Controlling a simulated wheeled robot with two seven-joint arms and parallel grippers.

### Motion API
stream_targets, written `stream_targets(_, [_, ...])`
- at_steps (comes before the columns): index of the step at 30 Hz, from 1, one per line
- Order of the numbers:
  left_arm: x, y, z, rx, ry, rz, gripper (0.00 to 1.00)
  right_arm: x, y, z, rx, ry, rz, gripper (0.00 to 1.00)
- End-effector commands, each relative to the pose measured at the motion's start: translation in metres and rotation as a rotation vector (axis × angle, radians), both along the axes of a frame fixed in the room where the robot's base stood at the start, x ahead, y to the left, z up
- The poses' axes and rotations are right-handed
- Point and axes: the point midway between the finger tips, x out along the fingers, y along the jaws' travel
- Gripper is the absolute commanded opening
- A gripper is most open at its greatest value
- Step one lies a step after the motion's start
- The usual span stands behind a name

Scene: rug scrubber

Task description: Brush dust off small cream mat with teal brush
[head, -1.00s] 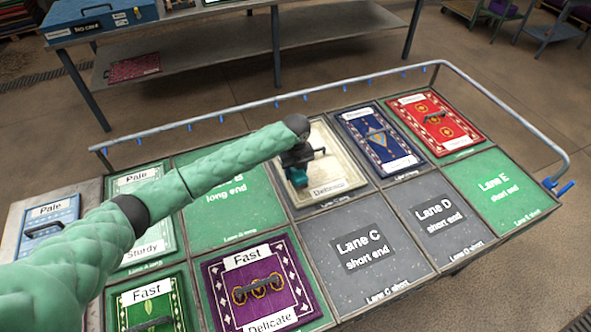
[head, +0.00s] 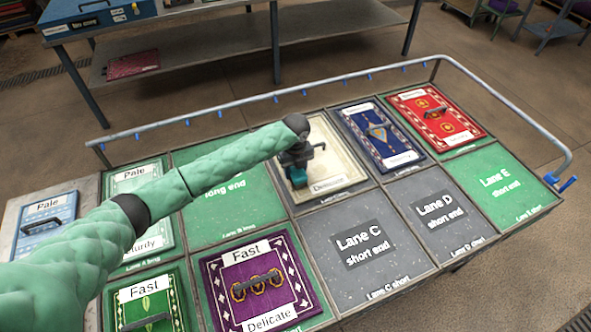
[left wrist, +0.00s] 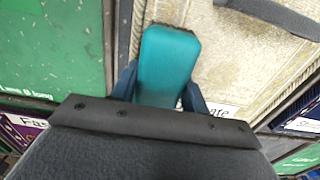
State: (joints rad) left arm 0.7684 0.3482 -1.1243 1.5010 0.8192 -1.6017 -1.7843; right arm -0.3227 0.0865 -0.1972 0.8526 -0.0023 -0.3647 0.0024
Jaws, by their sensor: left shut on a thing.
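The small cream mat (head: 340,161) lies in the upper cell of the middle column, with a "Delicate" label at its near edge and a dark handle on it. Brownish specks that look like dust show on the mat (left wrist: 240,60) in the left wrist view. My left gripper (head: 298,172) is over the mat's left side, shut on the teal brush (left wrist: 168,65). The brush's teal body also shows under the gripper in the head view (head: 297,178). Its bristles are hidden, so I cannot tell whether they touch the mat. My right gripper is not in view.
A navy mat (head: 380,136) and a red mat (head: 436,114) lie to the right. A purple mat (head: 291,275) and green mats lie left and nearer. Lane C (head: 362,245), Lane D and Lane E cells are bare. A grey rail (head: 240,103) runs along the far edge.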

Motion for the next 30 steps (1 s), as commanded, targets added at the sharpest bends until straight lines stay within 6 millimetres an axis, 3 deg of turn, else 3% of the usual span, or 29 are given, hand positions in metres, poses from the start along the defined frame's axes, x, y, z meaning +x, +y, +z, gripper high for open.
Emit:
stream_targets(19, [0.001,-0.002,-0.011,-0.001,0.000,0.000,0.12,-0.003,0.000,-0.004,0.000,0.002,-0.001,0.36])
stream_targets(30, [0.012,-0.029,-0.009,-0.001,0.000,-0.001,0.12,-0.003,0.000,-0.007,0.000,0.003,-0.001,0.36])
